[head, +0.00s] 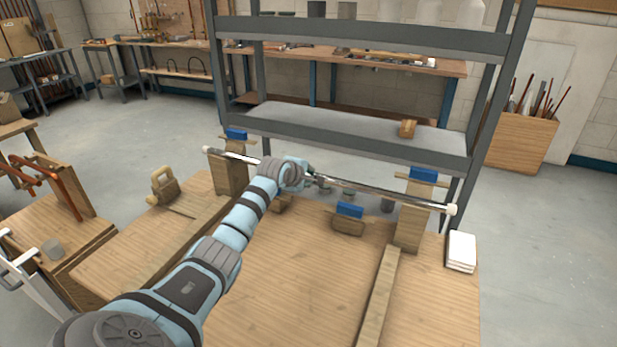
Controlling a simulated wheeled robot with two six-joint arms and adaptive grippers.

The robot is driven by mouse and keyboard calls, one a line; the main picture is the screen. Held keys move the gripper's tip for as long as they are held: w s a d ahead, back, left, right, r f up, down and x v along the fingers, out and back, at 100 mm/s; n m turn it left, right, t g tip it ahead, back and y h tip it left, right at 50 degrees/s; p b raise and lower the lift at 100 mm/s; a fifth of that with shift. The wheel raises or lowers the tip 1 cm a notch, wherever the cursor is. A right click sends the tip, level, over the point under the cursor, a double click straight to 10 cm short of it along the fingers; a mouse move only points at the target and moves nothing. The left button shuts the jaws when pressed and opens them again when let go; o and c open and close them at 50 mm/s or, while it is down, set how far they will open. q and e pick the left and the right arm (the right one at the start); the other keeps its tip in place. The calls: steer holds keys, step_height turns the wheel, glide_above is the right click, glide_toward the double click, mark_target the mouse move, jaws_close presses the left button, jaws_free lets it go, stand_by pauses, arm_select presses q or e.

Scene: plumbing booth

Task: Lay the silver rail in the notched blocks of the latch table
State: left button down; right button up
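The long silver rail (375,193) with pale end caps runs across the far side of the wooden latch table (290,270). It passes across the left notched block (230,178) and the right notched block (411,228), both wooden posts with blue pieces at their tops. I cannot tell whether it sits in the notches or hangs just in front of them. My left gripper (311,177) is at the rail, left of its middle. My wrist hides most of the fingers, so their grip is unclear. My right gripper is not in view.
A low wooden block with a blue top (348,211) stands between the posts. A wooden handled piece (165,185) is at left, and a white stack (461,250) at the right edge. A grey metal shelf (350,135) stands behind. The table's front is mostly clear.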

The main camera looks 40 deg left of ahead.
arm_select(q)
steer(key=shift+d+f, duration=0.1)
steer(key=c, duration=1.6)
jaws_free()
steer(key=shift+o, duration=0.8)
steer(key=shift+r, duration=0.3)
steer(key=p+v, duration=0.2)
steer(key=v, duration=1)
steer(key=shift+d+f, duration=0.1)
steer(key=shift+f, duration=0.1)
